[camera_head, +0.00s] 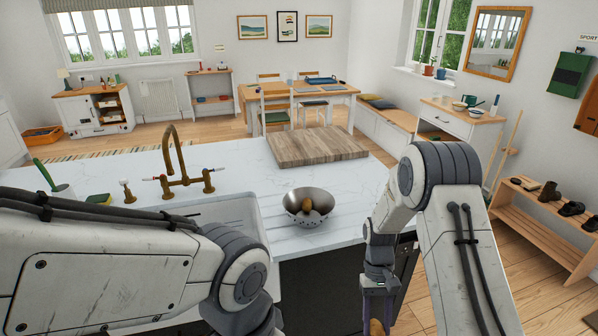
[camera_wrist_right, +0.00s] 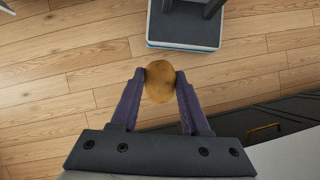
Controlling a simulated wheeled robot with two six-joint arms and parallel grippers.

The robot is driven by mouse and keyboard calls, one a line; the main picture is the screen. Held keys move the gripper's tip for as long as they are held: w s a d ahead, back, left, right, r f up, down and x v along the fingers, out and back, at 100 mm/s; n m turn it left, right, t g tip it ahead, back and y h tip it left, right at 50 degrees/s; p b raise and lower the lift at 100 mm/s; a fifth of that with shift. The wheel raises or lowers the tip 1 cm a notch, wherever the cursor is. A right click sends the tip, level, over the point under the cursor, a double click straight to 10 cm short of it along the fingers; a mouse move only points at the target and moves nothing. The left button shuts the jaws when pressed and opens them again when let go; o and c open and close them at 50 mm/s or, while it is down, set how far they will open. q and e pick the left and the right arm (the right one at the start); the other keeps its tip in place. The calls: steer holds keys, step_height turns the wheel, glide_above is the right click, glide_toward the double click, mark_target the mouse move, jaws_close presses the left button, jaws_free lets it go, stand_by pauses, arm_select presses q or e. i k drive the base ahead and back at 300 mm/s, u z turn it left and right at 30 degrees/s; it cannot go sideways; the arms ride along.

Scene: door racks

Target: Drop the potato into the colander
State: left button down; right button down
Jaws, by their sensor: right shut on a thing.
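My right gripper (camera_head: 377,303) hangs low in front of the counter's front edge, right of the colander and below the countertop. It is shut on a brown potato (camera_wrist_right: 160,82), pinched between its two purple fingers over the wood floor. The potato's top also shows at the bottom edge of the head view (camera_head: 377,327). The metal colander (camera_head: 291,212) stands upright on the white counter, right of the sink. A brown, potato-like thing (camera_head: 307,205) lies inside it. My left arm crosses the lower left of the head view; its gripper is out of sight.
The white counter (camera_head: 345,195) is clear around the colander. A wooden cutting board (camera_head: 318,147) lies behind it. The sink (camera_head: 225,212) with a brass faucet (camera_head: 173,160) is to the left. Dark cabinet fronts (camera_wrist_right: 255,125) drop below the counter edge. A shoe rack (camera_head: 545,215) stands at right.

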mark_target(304, 228)
steer(key=z, duration=1.4)
steer(key=i, duration=1.55)
steer(key=u, duration=2.4)
